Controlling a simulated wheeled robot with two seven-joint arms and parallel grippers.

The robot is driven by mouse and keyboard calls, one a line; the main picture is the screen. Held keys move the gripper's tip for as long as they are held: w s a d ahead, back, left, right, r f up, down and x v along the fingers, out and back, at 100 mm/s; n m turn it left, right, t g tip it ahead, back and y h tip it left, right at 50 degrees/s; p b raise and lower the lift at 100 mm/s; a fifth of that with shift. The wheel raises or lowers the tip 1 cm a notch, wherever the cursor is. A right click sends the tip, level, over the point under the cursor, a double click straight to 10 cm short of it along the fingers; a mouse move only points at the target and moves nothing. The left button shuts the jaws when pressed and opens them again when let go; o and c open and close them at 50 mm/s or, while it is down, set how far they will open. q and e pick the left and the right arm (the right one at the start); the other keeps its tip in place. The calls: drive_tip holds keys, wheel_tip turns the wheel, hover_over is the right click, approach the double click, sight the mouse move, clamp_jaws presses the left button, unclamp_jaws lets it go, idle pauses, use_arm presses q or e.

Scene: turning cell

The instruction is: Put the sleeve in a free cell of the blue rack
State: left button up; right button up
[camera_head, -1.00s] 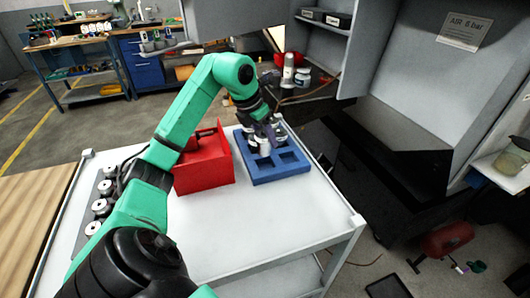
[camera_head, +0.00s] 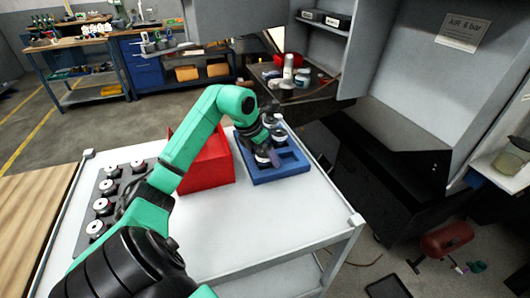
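The blue rack (camera_head: 283,173) stands on the white cart top, with open cells at its front. Small white-and-dark sleeves sit in its back part; one (camera_head: 279,137) shows at the right. My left gripper (camera_head: 274,159) points down over the middle of the rack. A pale sleeve (camera_head: 262,157) shows right beside its fingers, low over the cells. I cannot tell whether the fingers grip it or whether it rests in a cell. The wrist hides part of the rack. My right gripper is not in view.
A red box (camera_head: 207,170) stands close to the rack's left side, beneath my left forearm. A grey tray with several round parts (camera_head: 103,206) lies at the cart's left edge. The front of the cart top (camera_head: 240,230) is clear. A dark machine bed lies to the right.

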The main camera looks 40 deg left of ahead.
use_arm(q)
drive_tip(key=shift+r, duration=0.15)
drive_tip(key=b+v, duration=0.1)
drive_tip(key=v, duration=1.1)
drive_tip(key=shift+w, duration=0.1)
